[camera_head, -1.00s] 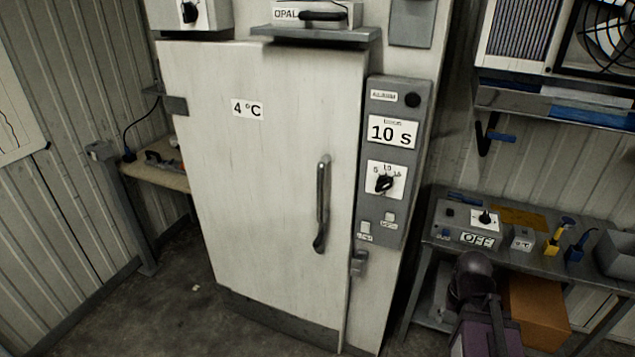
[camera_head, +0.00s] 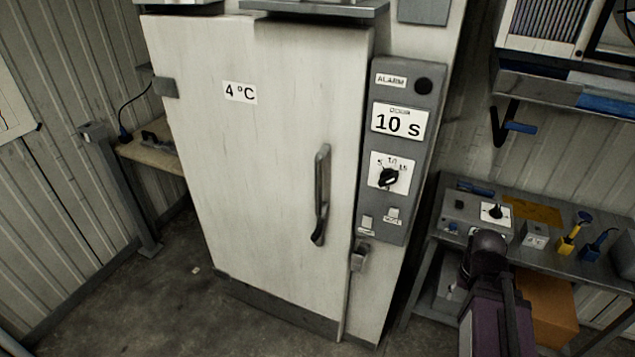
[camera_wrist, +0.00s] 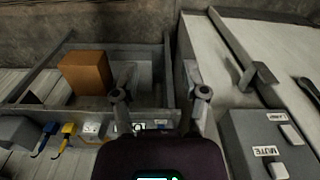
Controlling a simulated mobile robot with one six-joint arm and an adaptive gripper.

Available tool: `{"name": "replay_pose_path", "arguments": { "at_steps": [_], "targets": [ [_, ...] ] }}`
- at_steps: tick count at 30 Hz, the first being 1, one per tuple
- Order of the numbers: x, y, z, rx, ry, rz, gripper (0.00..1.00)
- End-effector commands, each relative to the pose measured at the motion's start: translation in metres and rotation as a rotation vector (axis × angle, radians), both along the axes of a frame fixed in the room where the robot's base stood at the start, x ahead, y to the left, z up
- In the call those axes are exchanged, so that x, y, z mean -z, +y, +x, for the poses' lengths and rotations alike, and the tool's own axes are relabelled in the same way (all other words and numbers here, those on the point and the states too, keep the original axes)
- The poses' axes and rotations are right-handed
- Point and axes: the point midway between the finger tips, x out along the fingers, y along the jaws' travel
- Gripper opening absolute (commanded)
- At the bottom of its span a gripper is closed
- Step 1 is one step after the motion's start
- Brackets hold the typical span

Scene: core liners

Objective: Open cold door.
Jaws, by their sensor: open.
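The cold door (camera_head: 265,150) is a tall white door marked 4 °C, and it looks shut. Its dark vertical handle (camera_head: 321,195) is on the right side, with a small grey latch (camera_head: 359,256) lower at the door's right edge. In the wrist view a dark bar with a block (camera_wrist: 262,76) runs along a white surface at upper right; I cannot tell for certain which part it is. My gripper (camera_wrist: 160,95) is open and empty in the wrist view, its fingers apart and touching nothing I can see. In the head view my arm is at lower right, away from the handle.
A grey control panel (camera_head: 402,150) with a 10 s display and dial stands right of the door. A metal bench (camera_head: 455,215) with small tools and an orange-brown box (camera_head: 548,310) is at right. A small table (camera_head: 160,152) and post stand at left. The floor before the door is clear.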

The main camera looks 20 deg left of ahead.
Motion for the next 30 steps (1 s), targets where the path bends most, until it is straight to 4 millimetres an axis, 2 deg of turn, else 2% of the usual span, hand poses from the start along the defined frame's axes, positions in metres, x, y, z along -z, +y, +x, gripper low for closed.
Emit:
{"name": "replay_pose_path", "arguments": {
  "at_steps": [2, 4, 11, 16, 23, 30],
  "targets": [
    [0.0, 0.0, 0.0, 0.0, 0.0, 0.0, 0.57],
    [0.0, 0.0, 0.0, 0.0, 0.0, 0.0, 0.71],
    [0.002, 0.005, 0.004, 0.007, -0.007, -0.028, 0.71],
    [0.005, 0.013, 0.014, 0.037, -0.029, -0.1, 0.71],
    [0.007, 0.041, 0.037, 0.09, -0.111, -0.252, 0.71],
    [0.002, 0.083, 0.062, 0.145, -0.263, -0.404, 0.71]
  ]
}}
